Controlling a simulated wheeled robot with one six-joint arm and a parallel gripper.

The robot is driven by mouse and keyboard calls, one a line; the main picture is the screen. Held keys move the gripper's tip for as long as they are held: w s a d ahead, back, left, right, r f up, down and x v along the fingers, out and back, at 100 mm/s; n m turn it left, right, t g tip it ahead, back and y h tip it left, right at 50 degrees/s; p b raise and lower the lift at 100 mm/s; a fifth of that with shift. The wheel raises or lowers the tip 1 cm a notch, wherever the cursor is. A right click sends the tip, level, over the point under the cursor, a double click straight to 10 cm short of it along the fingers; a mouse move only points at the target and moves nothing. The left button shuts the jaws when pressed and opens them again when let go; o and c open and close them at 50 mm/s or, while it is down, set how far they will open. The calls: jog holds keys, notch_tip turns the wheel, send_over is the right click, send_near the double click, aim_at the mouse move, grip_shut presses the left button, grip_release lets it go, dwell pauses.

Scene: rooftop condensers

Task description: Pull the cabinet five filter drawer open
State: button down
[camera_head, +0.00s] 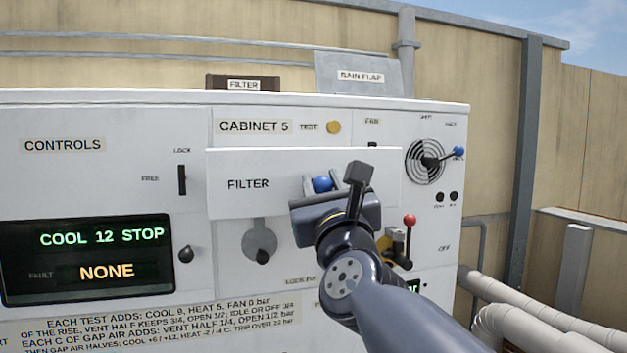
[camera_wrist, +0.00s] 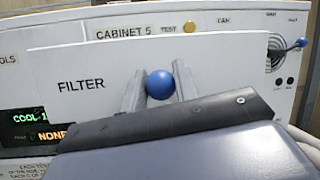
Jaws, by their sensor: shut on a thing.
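The cabinet 5 filter drawer (camera_head: 245,197) is a white panel marked FILTER with a blue ball knob (camera_head: 322,184) right of the label. The panel seems to stand a little proud of the cabinet face, covering part of it. My gripper (camera_head: 318,186) is shut on the blue knob. In the wrist view the knob (camera_wrist: 159,84) sits between my two grey fingers (camera_wrist: 159,88), in front of the drawer front (camera_wrist: 75,62). My wrist hides the lower right of the drawer in the head view.
The cabinet face (camera_head: 90,120) has a display (camera_head: 90,258) reading COOL 12 STOP and NONE, a grey dial (camera_head: 261,253) below the drawer, and a red-knobbed lever (camera_head: 409,222) close to my wrist. A blue-tipped vent handle (camera_head: 457,153) is at right. Pipes (camera_head: 530,320) run at lower right.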

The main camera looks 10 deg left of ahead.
jog(key=c, duration=1.1)
grip_release()
jog(key=b+v, duration=0.2)
jog(key=v, duration=0.9)
jog(key=shift+s+r, duration=0.1)
jog(key=shift+r, duration=0.05)
jog(key=p+x, duration=0.2)
jog(key=x, duration=0.9)
jog(key=shift+w+a, duration=0.3)
jog(key=shift+w, duration=0.2)
